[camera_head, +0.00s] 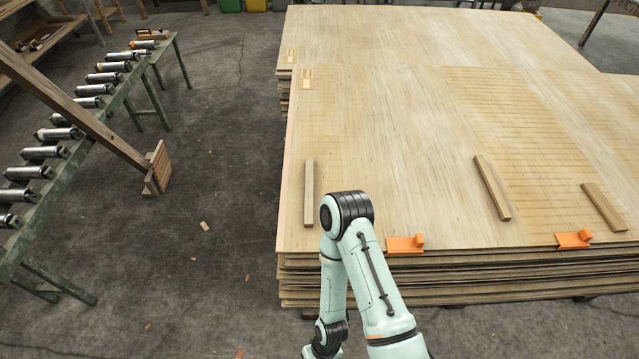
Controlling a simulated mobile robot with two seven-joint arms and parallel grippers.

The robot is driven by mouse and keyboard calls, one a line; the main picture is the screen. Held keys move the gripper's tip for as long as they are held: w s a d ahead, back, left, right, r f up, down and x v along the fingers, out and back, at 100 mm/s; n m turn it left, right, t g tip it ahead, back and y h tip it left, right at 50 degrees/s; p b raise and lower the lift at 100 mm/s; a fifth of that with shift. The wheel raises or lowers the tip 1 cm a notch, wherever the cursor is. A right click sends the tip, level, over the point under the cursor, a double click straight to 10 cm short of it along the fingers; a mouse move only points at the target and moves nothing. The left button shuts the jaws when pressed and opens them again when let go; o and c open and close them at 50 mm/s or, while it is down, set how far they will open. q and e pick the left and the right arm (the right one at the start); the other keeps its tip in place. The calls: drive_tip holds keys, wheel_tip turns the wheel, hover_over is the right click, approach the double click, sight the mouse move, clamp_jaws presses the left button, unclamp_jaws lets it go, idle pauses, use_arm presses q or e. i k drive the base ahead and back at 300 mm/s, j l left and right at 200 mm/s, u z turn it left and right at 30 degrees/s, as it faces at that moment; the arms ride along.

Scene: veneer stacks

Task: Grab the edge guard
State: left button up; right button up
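Two orange pieces that look like edge guards sit on the near edge of the veneer stack (400,150). One edge guard (404,245) is just right of my raised arm, and the other edge guard (573,240) is farther right. Each has a flat part over the edge and a small raised block at its right end. One of my arms is bent up in front of the stack's near edge, left of the nearer guard. I cannot tell which arm it is. Neither gripper shows in the head view.
Wooden battens lie on the stack: one at left (309,192), one toward the right (492,187), one at far right (604,207). A green roller conveyor (125,95) and a slanted wooden post (85,115) stand at left. Open floor (225,200) lies between.

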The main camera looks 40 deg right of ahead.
sight(571, 241)
drive_tip(key=z, duration=3.4)
drive_tip(key=u, duration=0.4)
drive_tip(key=i+l+u, duration=0.1)
drive_tip(key=u, duration=0.3)
drive_tip(key=i+l+u, duration=0.1)
drive_tip(key=l+u, duration=0.15)
drive_tip(key=u, duration=0.2)
drive_tip(key=l+u, duration=0.2)
drive_tip(key=u, duration=0.2)
drive_tip(key=l+u, duration=0.3)
drive_tip(key=l, duration=0.25)
drive_tip(key=i+l+u, duration=0.1)
drive_tip(key=l+u, duration=0.15)
drive_tip(key=l, duration=0.3)
drive_tip(key=l+u, duration=0.15)
drive_tip(key=l, duration=0.35)
drive_tip(key=k+l+u, duration=0.1)
drive_tip(key=l, duration=0.4)
drive_tip(key=k+l, duration=0.1)
drive_tip(key=l, duration=1)
drive_tip(key=k+u, duration=0.05)
